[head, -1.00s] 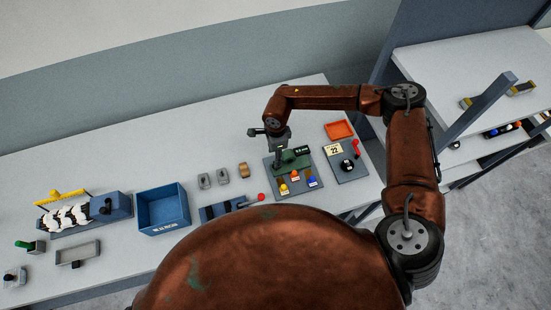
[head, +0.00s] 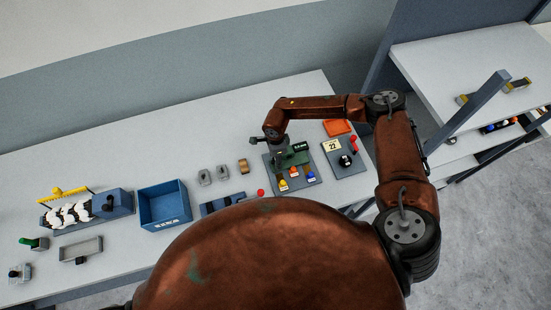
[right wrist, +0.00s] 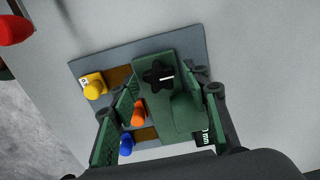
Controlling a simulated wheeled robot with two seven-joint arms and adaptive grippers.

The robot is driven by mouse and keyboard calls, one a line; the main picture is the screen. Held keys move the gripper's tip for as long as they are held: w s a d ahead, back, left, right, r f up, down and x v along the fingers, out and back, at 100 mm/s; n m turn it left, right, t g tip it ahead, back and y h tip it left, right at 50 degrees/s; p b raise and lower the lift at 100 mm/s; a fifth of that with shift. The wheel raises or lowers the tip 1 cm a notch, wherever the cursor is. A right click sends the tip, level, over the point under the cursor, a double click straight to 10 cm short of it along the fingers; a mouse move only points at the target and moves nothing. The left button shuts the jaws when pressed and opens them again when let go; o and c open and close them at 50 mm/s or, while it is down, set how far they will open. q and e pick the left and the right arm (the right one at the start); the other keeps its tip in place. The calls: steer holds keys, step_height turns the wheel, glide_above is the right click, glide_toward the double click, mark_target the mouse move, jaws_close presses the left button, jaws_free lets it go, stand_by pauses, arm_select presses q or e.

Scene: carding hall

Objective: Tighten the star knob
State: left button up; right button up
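The star knob (right wrist: 158,75) is black, with several lobes and a white mark. It sits on a green block (right wrist: 183,118) on a grey-blue plate (right wrist: 192,46). My right gripper (right wrist: 170,88) is open in the right wrist view, its green-padded fingers spread to either side of the block, with nothing held. The knob lies between the fingertips in the picture; I cannot tell the height gap. In the head view my right gripper (head: 279,139) is over the green block (head: 293,155); the knob cannot be made out there. My left gripper is not in view.
Yellow (right wrist: 94,86), orange (right wrist: 138,112) and blue (right wrist: 126,145) knobs stand on the same plate, close to the left finger. A panel with a "22" card (head: 333,146) and an orange tray (head: 338,127) are to the right. A blue bin (head: 165,205) stands left.

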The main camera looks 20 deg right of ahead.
steer(key=c, duration=1)
steer(key=shift+c, duration=0.2)
